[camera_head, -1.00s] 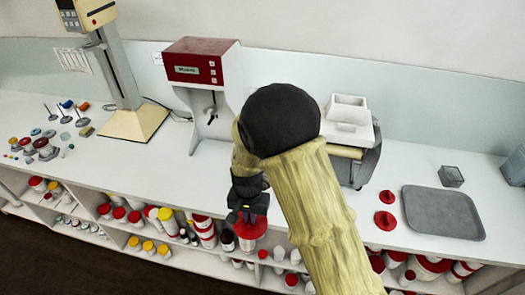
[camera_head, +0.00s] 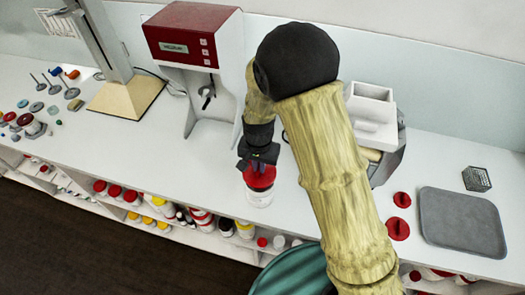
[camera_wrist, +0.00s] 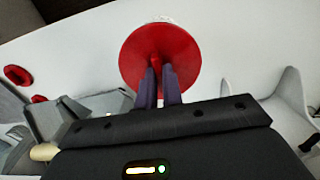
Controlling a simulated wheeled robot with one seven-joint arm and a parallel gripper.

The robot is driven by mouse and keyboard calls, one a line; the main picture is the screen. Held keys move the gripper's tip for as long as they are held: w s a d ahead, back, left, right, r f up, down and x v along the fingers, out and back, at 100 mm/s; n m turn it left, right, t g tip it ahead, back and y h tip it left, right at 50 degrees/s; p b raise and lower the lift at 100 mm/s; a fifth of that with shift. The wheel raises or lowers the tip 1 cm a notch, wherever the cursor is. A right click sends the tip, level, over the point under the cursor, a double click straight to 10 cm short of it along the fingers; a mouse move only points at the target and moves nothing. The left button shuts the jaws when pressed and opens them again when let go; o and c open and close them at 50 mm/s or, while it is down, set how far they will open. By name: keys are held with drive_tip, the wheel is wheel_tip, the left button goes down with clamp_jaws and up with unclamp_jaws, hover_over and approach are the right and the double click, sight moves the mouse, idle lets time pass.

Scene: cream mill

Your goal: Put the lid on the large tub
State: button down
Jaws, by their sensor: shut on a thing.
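My gripper (camera_head: 258,158) is shut on the knob of a round red lid (camera_head: 260,178). In the wrist view the fingers pinch the knob and the red lid (camera_wrist: 150,45) faces the camera. A white tub (camera_head: 259,197) shows directly below the lid, near the counter's front edge. The lid covers the tub's top, and I cannot tell whether it is seated or just above. In the wrist view only a pale sliver shows past the lid's far edge; the rest of the tub is hidden.
A red and white machine (camera_head: 196,65) stands behind my gripper. Two red lids (camera_head: 399,215) and a grey tray (camera_head: 462,221) lie to the right. A grey and white machine (camera_head: 375,125) is partly behind my arm. Tubs and jars fill the shelf below.

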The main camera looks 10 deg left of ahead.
drive_tip(key=shift+w, duration=0.4)
drive_tip(key=shift+s, duration=0.2)
drive_tip(key=shift+w+f, duration=0.1)
drive_tip(key=shift+f, duration=0.05)
drive_tip(key=shift+f+b, duration=1.65)
drive_tip(key=shift+f, duration=0.45)
drive_tip(key=shift+f, duration=0.6)
idle(1.0)
drive_tip(key=c, duration=1)
unclamp_jaws()
